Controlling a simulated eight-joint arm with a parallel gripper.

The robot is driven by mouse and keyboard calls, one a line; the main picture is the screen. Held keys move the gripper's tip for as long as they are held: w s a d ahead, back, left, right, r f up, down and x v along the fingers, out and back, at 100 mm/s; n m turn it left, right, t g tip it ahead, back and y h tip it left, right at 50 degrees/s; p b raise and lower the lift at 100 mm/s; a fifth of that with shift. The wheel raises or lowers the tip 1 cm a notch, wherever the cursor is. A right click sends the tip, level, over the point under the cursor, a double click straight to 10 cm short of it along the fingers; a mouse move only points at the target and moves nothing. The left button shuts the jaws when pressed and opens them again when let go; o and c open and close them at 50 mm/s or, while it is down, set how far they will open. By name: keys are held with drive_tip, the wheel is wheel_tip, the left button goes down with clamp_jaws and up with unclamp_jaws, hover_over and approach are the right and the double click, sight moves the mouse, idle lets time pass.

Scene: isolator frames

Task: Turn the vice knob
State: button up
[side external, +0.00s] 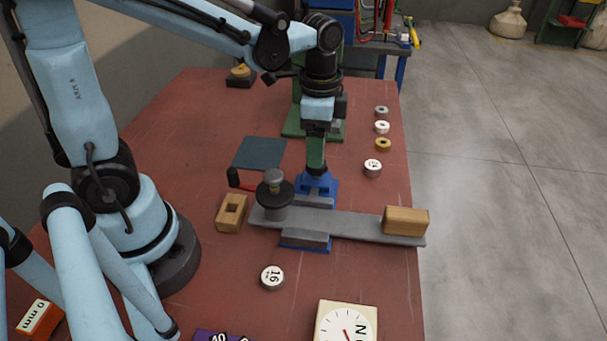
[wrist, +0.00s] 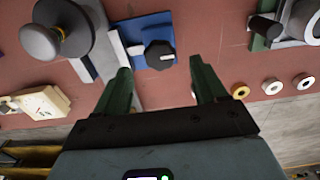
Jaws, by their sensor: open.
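The vice knob (wrist: 159,55) is black with a white mark and sits on a blue base (wrist: 148,27) in the wrist view. In the side view the blue vice (side external: 318,187) stands mid-table, with a grey bar (side external: 345,226) in front of it; my gripper hides much of the knob there. My gripper (side external: 317,170) points down just above the blue vice. In the wrist view my gripper (wrist: 160,67) is open, with its green fingers spread and the knob showing between and beyond the tips. I cannot tell whether either finger touches it.
A grey knob on a black disc (side external: 274,190) stands at the bar's left end, a wooden block (side external: 405,220) at its right. Several small rings and weights line the right edge, including a white weight (side external: 372,167). A dial (side external: 345,324) lies in front. Red table (side external: 370,280) is clear front right.

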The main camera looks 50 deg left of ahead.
wheel_tip(320, 180, up, 8)
idle(0.5)
drive_tip(key=shift+s, duration=0.1)
drive_tip(key=s+a+f+n+t, duration=0.2)
drive_tip(key=s+f+n+t, duration=0.2)
drive_tip(key=n+t, duration=0.4)
drive_tip(key=w+d+r+n+g, duration=0.2)
drive_tip(key=w+r+n+g, duration=0.15)
drive_tip(key=n+g, duration=0.7)
drive_tip(key=f, duration=0.3)
drive_tip(key=f+n+t, duration=0.1)
drive_tip(key=f, duration=0.3)
drive_tip(key=f+n+t, duration=0.1)
drive_tip(key=f, duration=0.3)
drive_tip(key=shift+w+d+f+t, duration=0.2)
drive_tip(key=shift+f+t, duration=0.05)
